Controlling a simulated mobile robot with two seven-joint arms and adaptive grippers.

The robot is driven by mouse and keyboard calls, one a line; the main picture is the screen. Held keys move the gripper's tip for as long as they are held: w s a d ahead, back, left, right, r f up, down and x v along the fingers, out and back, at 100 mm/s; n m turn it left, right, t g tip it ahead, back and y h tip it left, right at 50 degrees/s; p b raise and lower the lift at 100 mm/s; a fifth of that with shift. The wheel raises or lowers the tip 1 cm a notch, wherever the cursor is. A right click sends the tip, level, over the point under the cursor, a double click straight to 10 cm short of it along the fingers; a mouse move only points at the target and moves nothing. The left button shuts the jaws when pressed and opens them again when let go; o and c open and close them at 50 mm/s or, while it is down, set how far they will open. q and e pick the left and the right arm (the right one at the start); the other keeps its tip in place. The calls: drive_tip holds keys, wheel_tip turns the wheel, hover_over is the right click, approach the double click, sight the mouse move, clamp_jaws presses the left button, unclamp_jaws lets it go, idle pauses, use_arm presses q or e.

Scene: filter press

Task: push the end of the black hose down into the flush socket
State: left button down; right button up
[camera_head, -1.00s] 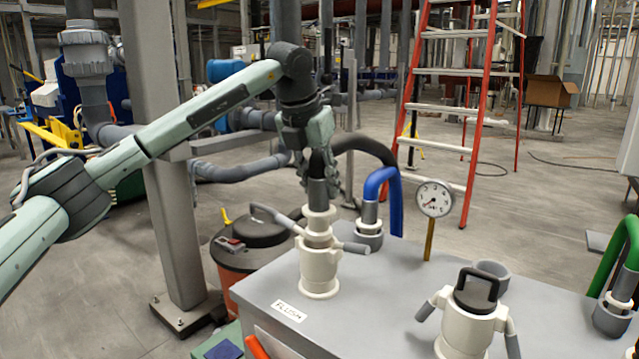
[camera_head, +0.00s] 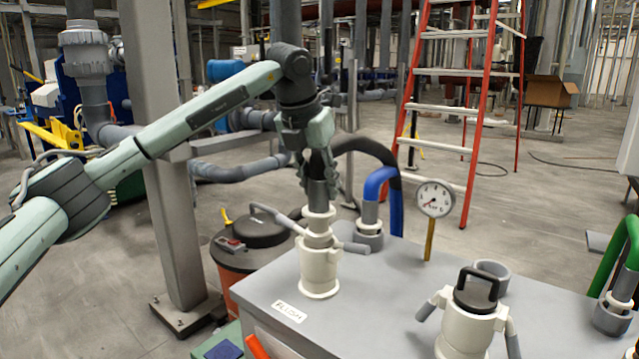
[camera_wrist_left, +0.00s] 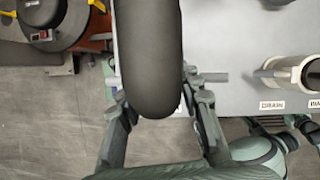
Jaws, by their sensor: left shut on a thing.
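The black hose (camera_head: 362,143) arcs over from the right, and its end points down. My left gripper (camera_head: 318,176) is shut on the hose near this end, above the flush socket. The flush socket (camera_head: 319,268) is a cream coupling with two grey levers spread to the sides, standing on the grey cabinet behind the "FLUSH" label. The grey hose end meets the socket's top; how deep it sits I cannot tell. In the left wrist view the hose (camera_wrist_left: 150,55) fills the middle between my fingers and hides the socket. My right gripper (camera_wrist_left: 285,135) appears at lower right, its fingers unclear.
The grey cabinet top (camera_head: 385,290) also carries a blue hose (camera_head: 378,183), a pressure gauge (camera_head: 435,198), a capped cream coupling (camera_head: 470,315) and a green hose (camera_head: 620,260). An orange bin with a black lid (camera_head: 252,245) stands left of the cabinet.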

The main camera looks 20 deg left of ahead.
sight(319, 209)
use_arm(q)
drive_tip(key=shift+f+b, duration=1.65)
drive_tip(key=shift+f, duration=0.95)
drive_tip(key=c, duration=1)
unclamp_jaws()
drive_tip(key=shift+o, duration=0.2)
drive_tip(key=v, duration=1.2)
